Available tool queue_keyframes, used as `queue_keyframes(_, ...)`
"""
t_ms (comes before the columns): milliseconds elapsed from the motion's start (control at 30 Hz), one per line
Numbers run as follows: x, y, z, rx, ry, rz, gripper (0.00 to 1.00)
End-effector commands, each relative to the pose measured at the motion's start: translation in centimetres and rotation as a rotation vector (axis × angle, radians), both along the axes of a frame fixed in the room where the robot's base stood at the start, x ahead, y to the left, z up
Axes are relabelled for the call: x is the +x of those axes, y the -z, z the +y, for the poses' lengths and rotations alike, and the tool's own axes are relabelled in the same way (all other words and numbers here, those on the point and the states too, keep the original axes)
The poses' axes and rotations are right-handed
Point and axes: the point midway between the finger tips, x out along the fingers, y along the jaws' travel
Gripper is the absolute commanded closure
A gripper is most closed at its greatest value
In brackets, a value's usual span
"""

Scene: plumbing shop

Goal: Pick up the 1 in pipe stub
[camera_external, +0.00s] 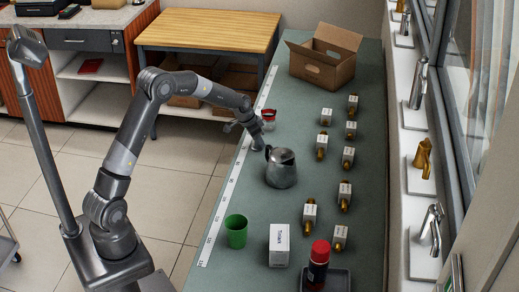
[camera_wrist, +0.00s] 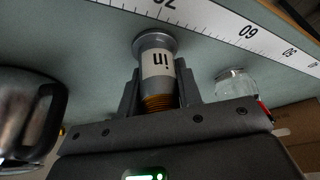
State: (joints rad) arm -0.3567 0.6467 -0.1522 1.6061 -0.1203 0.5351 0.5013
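A grey pipe stub (camera_wrist: 154,62) with a flange, a white label ending in "in" and a brass-coloured thread shows in the wrist view; the size number is not readable. My gripper (camera_wrist: 160,88) has one finger on each side of it, close to its threaded end. I cannot tell whether the fingers touch it. In the external view my gripper (camera_external: 248,128) is at the table's left edge, and the stub (camera_external: 257,144) appears small and grey just below it. The stub seems to stand on the table.
A metal pitcher (camera_external: 281,169) stands close to the stub. A glass jar with red (camera_external: 268,118) is just behind my gripper. Several labelled brass fittings (camera_external: 344,195) stand to the right.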

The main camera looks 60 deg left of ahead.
Motion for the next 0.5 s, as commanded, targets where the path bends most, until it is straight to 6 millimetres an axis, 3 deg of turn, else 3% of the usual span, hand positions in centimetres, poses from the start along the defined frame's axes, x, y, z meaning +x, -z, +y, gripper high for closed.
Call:
queue_keyframes(333, -0.01, -0.01, -0.01, 0.000, 0.000, 0.000, 0.99)
queue_keyframes(500, 0.05, -0.13, 0.00, 0.001, 0.000, -0.002, 1.00)
